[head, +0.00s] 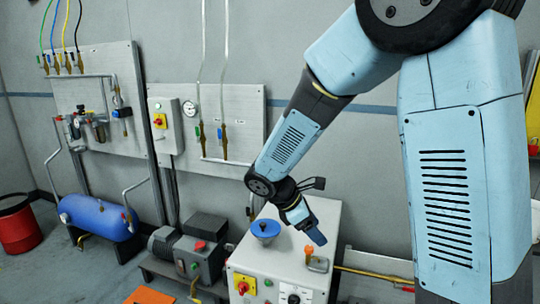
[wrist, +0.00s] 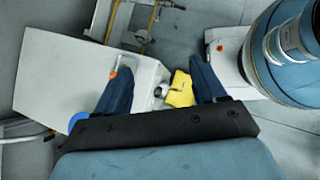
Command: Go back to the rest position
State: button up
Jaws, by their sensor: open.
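My gripper (head: 314,232) hangs in the middle of the head view, above the white cabinet (head: 325,222), with its fingers pointing down to the right. In the wrist view its two dark blue fingers are spread apart, with nothing held between them (wrist: 160,66). A blue round dish-like part (head: 265,229) sits on the cabinet top, left of the gripper. A small metal fitting with an orange knob (head: 308,249) stands on the top near the fingertips. I cannot tell the exact gap. My arm reaches down from the upper right.
A grey pump unit (head: 190,250) with a red button stands left of the cabinet. A blue tank (head: 95,216) and a red bin (head: 18,225) are farther left. Wall panels (head: 235,105) with pipes stand behind. In the wrist view, a yellow part (wrist: 181,92) shows between the fingers.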

jog(key=s+d+r+m+t+y, duration=0.2)
jog(key=s+d+r+m+y, duration=0.1)
jog(key=s+d+r+m, duration=0.3)
jog(key=s+d+r+m+t+y, duration=0.2)
jog(key=s+d+r+m+y, duration=0.2)
jog(key=s+r+m, duration=0.7)
jog(key=shift+s+d+m, duration=0.35)
jog(key=shift+d+m, duration=0.65)
